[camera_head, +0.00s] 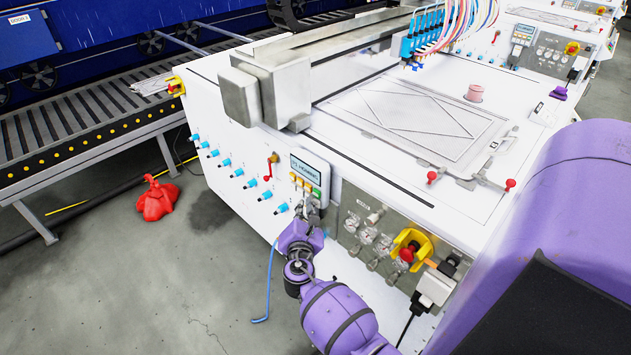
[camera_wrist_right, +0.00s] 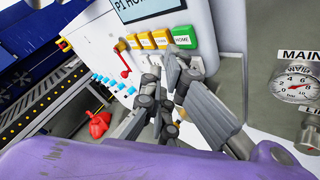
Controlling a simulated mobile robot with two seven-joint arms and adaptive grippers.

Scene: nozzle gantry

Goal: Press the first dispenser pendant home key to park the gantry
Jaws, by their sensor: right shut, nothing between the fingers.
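My right gripper (camera_head: 303,208) is shut and empty just below the keys. In the wrist view its grey fingers (camera_wrist_right: 176,66) partly cover the key area; contact is unclear. My left gripper is out of view.
A red-handled lever (camera_head: 270,165) and blue fittings (camera_head: 251,183) are left of the pendant. Gauges (camera_head: 367,236) and a red emergency stop (camera_head: 407,254) with a yellow guard are to the right. A red heap (camera_head: 157,200) lies on the floor by the roller conveyor (camera_head: 75,115).

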